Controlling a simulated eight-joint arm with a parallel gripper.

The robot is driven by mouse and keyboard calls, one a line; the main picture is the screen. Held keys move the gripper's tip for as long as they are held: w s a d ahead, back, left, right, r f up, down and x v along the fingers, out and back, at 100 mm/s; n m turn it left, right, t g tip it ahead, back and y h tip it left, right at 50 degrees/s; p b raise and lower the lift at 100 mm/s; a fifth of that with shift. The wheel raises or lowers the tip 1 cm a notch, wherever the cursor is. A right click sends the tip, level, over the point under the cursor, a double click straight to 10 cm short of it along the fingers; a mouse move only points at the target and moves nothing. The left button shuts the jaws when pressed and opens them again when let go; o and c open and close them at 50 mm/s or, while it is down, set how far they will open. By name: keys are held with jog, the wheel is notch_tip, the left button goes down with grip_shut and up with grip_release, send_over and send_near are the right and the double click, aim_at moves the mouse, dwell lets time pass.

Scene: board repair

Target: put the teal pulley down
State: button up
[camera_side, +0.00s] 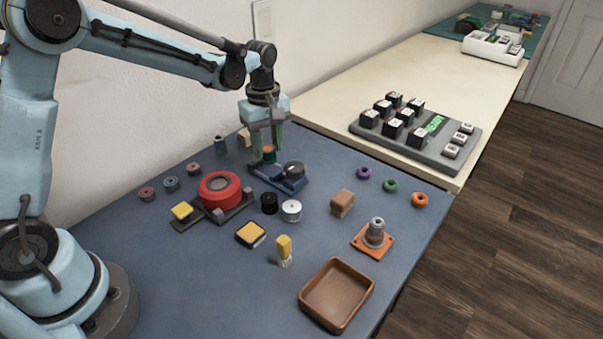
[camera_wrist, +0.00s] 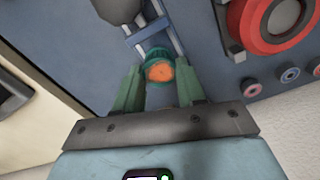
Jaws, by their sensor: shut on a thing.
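My gripper (camera_side: 268,147) points down at the back of the blue mat, its green fingers shut on the teal pulley (camera_side: 269,159). The pulley has an orange top face. In the wrist view the teal pulley (camera_wrist: 156,53) shows between the fingertips of my gripper (camera_wrist: 158,77). It is over or at one end of a blue fixture (camera_side: 283,182) with rails, which also shows in the wrist view (camera_wrist: 148,32). I cannot tell whether the pulley touches the fixture. A dark round knob (camera_side: 294,170) sits on the fixture's other end.
A red wheel (camera_side: 220,190) on a dark base stands left of the fixture. Black (camera_side: 269,203) and white (camera_side: 291,211) knobs are in front. A brown tray (camera_side: 337,295), an orange-based post (camera_side: 375,236) and small rings lie further off. Mat space at front left is clear.

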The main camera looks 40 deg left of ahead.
aim_at(268, 148)
jog(key=shift+f, duration=1.35)
jog(key=shift+f, duration=0.15)
jog(key=o, duration=1.1)
notch_tip(268, 148, up, 12)
jog(key=s+d+m+t, duration=0.1)
jog(key=s+m+t, duration=0.1)
jog(key=s+m, duration=0.2)
jog(key=s+m+t, duration=0.2)
jog(key=s+m, duration=0.3)
jog(key=s, duration=0.1)
jog(key=s+d+m+t, duration=0.1)
jog(key=s+m+t, duration=0.2)
jog(key=s+m, duration=0.2)
jog(key=shift+s+d+f, duration=0.35)
